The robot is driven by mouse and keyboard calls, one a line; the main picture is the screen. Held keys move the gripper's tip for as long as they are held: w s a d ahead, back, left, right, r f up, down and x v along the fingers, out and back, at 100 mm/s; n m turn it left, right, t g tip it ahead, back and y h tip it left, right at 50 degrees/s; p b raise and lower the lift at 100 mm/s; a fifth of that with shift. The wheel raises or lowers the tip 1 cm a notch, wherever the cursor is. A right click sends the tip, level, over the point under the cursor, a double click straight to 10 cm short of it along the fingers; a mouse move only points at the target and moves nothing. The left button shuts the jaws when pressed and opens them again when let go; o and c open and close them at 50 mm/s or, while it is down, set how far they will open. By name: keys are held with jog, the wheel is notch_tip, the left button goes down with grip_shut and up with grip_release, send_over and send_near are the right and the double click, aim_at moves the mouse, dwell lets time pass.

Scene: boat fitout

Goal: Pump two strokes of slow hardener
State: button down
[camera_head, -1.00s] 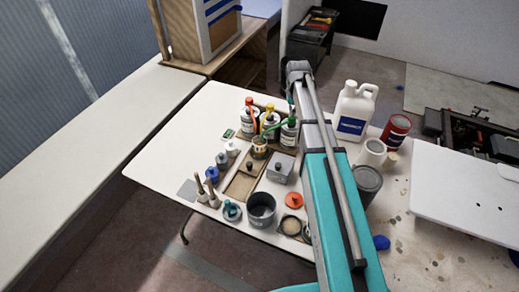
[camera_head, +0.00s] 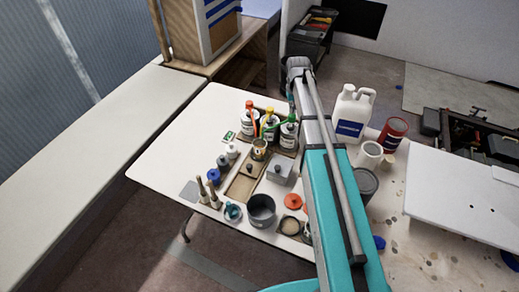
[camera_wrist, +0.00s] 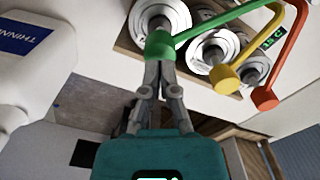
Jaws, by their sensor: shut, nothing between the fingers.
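Three white pump bottles stand together in a wooden holder. Their pump heads are red (camera_head: 250,106), yellow (camera_head: 268,115) and green (camera_head: 291,118). I cannot read the bottle labels, so I cannot tell which one is slow hardener. In the wrist view the green pump head (camera_wrist: 160,44) is right at my fingertips, with its spout reaching right. A small cup (camera_head: 259,149) stands in front of the bottles.
A white thinner jug (camera_head: 352,112) stands right of my arm; it is close on the left in the wrist view (camera_wrist: 30,60). A grey box (camera_head: 279,172), a dark pot (camera_head: 261,209) and several small jars stand nearer. The table's left side is clear.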

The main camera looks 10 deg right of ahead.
jog(key=shift+r+p, duration=0.55)
jog(key=shift+r, duration=0.1)
jog(key=shift+r, duration=0.1)
dwell(0.3)
jog(key=shift+r+p, duration=1.45)
jog(key=shift+p, duration=0.05)
jog(key=s+a, duration=0.2)
jog(key=s, duration=0.9)
jog(key=s+a, duration=0.2)
jog(key=s, duration=1)
jog(key=shift+s+a, duration=0.15)
dwell(0.6)
